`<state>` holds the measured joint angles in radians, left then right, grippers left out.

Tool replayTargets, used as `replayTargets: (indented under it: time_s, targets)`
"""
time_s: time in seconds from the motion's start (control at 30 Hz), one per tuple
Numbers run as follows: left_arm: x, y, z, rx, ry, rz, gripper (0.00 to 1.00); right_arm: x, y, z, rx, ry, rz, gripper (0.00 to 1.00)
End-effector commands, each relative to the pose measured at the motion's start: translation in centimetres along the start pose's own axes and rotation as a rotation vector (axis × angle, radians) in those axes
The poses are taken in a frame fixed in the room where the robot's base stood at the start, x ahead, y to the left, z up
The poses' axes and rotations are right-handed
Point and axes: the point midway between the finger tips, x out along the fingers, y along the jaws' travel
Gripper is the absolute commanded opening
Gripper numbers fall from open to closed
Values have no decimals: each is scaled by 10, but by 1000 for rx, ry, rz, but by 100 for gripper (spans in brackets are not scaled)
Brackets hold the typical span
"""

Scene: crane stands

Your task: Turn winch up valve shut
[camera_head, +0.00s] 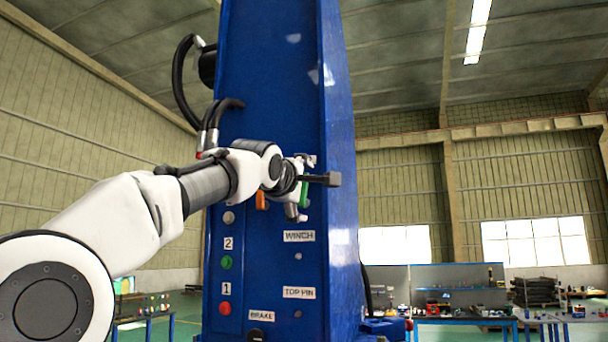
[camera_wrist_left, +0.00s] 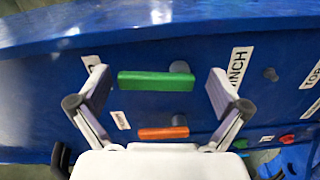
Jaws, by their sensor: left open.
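A green valve handle (camera_wrist_left: 155,81) and a shorter orange one (camera_wrist_left: 163,132) stand out from the blue crane panel (camera_wrist_left: 50,90). In the head view the green handle (camera_head: 304,195) is partly behind my gripper, and the orange handle (camera_head: 261,199) shows below my wrist. The WINCH label (camera_head: 299,236) is below them; I cannot read which handle is winch up. My left gripper (camera_wrist_left: 155,74) is open, one finger on each side of the green handle with gaps at both ends. It also shows in the head view (camera_head: 306,184). My right gripper is not in view.
Below are a green button (camera_head: 227,262), a red button (camera_head: 224,308), a TOP PIN label (camera_head: 298,293) and a BRAKE label (camera_head: 261,316). Black hoses (camera_head: 183,80) loop at the panel's upper left. Workbenches (camera_head: 465,320) stand far back right.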

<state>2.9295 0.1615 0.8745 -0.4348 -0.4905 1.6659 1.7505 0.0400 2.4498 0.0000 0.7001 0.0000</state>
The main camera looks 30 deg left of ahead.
Motion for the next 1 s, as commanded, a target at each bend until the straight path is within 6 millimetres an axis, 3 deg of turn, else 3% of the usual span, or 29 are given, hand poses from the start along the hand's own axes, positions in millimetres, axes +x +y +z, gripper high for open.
replayTargets:
  time_s: [0.23,0.27,0.4,0.43,1.0]
  targets:
    - [2,0,0,-1,0,3,100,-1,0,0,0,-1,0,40]
    - [2,0,0,-1,0,3,96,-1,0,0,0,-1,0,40]
    - [2,0,0,0,0,3,47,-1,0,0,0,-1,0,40]
    - [2,0,0,0,0,4,42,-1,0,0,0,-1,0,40]
    - [1,4,2,84,1,12,46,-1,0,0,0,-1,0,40]
